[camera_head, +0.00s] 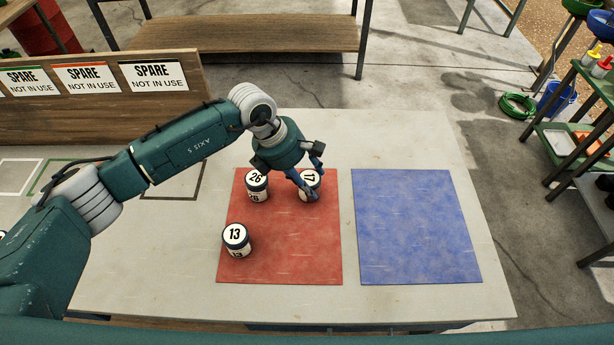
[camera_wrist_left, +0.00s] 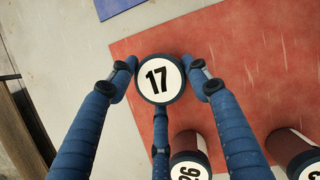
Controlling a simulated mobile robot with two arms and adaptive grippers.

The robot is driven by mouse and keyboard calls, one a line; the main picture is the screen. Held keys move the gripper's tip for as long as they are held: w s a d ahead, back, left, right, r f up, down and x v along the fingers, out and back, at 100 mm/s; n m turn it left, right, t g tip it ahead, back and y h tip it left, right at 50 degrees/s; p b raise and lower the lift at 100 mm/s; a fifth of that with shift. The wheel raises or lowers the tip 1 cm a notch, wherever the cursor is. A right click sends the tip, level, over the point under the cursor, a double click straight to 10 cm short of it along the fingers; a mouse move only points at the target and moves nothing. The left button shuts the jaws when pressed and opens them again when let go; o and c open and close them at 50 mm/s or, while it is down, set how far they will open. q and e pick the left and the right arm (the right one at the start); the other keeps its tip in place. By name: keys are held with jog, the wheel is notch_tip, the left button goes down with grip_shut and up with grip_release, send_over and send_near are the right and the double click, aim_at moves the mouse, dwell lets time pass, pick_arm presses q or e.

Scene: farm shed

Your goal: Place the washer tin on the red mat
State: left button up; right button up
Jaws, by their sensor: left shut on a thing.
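Three white tins with dark rims and number labels are at the red mat (camera_head: 285,255). My left gripper (camera_head: 307,186) is shut on tin 17 (camera_head: 311,177), at the mat's far right corner. In the left wrist view, tin 17 (camera_wrist_left: 158,80) sits between the blue fingers, near the mat's edge; whether its base touches the mat is hidden. Tin 26 (camera_head: 257,180) stands upright on the mat to its left. Tin 13 (camera_head: 236,235) stands upright near the mat's left edge. No label shows which one is the washer tin. My right gripper is not in view.
A bare blue mat (camera_head: 418,230) lies to the right of the red mat on the pale table (camera_head: 400,140). A wooden board with several "SPARE NOT IN USE" signs (camera_head: 88,77) stands at the back left. The red mat's near right part is clear.

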pick_arm(q)
jog(key=shift+f, duration=0.1)
jog(key=o, duration=1.3)
jog(key=shift+c, duration=0.2)
jog(key=shift+a+r, duration=0.15)
jog(key=shift+r, duration=0.25)
jog(key=w+b+v, duration=0.1)
jog(key=b+v, duration=0.2)
jog(key=v, duration=0.8)
jog(key=shift+s+r, duration=0.2)
jog(key=shift+s, duration=0.3)
